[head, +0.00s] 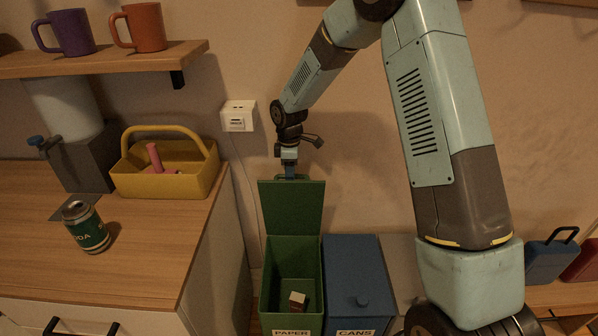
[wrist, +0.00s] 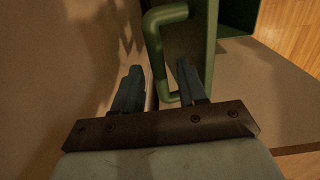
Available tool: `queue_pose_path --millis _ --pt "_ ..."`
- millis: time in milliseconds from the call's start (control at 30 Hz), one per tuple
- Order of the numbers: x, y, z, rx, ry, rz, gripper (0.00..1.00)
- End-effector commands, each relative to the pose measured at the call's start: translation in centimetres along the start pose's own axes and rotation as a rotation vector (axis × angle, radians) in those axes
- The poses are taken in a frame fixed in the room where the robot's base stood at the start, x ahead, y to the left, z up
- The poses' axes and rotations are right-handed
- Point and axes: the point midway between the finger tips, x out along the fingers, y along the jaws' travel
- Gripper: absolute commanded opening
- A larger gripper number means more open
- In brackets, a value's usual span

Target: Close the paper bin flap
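The green paper bin (head: 262,290) stands open on the floor, with a label reading PAPER on its front. Its flap (head: 291,208) stands upright at the back, near the wall. My gripper (head: 289,176) points down at the flap's top edge. In the wrist view, my gripper (wrist: 160,66) is open, its two fingers apart. A green bar handle (wrist: 157,60) on the flap (wrist: 200,45) shows at the gap between the fingers. I cannot tell whether a finger touches it. The handle is hidden in the head view.
A small box (head: 297,300) lies inside the paper bin. The closed blue cans bin (head: 358,280) stands to its right. A wooden counter (head: 140,255) with a soda can (head: 86,228) and yellow basket (head: 180,180) is left. A wall socket (head: 239,116) is close behind.

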Motion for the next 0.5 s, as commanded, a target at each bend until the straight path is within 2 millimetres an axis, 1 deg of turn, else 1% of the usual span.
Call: queue_pose_path --millis 33,67,400,500 --pt "-0.01 0.01 0.02 0.0 0.0 0.0 0.36" --pt "-0.01 0.01 0.03 0.0 0.0 0.0 0.34" --pt "-0.03 0.03 0.09 0.001 0.0 0.0 0.01" --pt "-0.03 0.03 0.1 0.001 0.0 0.0 0.0"
